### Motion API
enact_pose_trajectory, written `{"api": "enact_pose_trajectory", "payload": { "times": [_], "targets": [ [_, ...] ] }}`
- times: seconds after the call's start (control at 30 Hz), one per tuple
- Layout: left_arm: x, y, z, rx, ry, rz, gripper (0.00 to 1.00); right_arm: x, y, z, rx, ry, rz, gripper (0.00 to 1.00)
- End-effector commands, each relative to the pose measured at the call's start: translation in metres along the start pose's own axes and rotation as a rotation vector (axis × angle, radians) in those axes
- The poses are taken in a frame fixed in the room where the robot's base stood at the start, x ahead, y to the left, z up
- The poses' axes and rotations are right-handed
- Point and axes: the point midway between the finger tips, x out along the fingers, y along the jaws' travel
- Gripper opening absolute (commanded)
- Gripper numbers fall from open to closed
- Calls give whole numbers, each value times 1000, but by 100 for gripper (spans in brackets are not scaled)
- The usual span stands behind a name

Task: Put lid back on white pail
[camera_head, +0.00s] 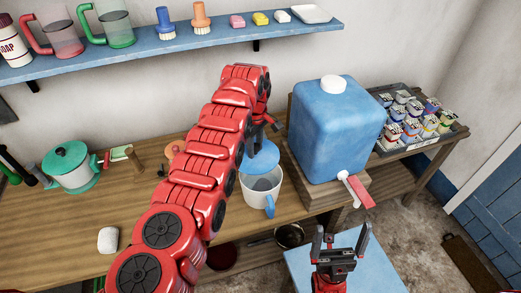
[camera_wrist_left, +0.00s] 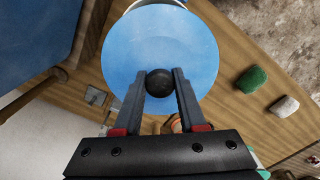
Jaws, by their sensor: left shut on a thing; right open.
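The white pail (camera_head: 254,198) with a blue handle stands on the wooden bench in the head view, its mouth partly open to view. The round blue lid (camera_head: 264,158) is above the far side of the pail, apart from the near rim. My left gripper (camera_head: 264,137) is shut on the lid's dark knob. In the left wrist view, the fingers of the left gripper (camera_wrist_left: 159,88) pinch the knob at the middle of the lid (camera_wrist_left: 160,45), and a pale rim shows past its top edge. My right gripper (camera_head: 340,240) is open and empty over the light blue surface.
A big blue tank (camera_head: 336,130) with a red-handled tap stands close right of the pail. A green-lidded pot (camera_head: 72,172) and a white soap (camera_head: 108,240) are on the left of the bench. A tray of small tubs (camera_head: 452,131) is at the far right.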

Motion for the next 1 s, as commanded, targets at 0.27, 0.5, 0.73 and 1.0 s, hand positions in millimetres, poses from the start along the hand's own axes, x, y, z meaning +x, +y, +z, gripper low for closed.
{"api": "enact_pose_trajectory", "payload": {
  "times": [0.27,0.5,0.73,1.0],
  "targets": [
    [2,3,7,-43,1,2,0,4,0,-1,0,0,0,100],
    [6,3,17,-121,1,-1,0,10,0,-2,0,0,0,100],
    [12,3,18,-151,0,-1,0,9,0,-2,0,0,0,100],
    [34,2,18,-150,0,-3,0,3,0,-1,0,0,0,100]
  ]
}}
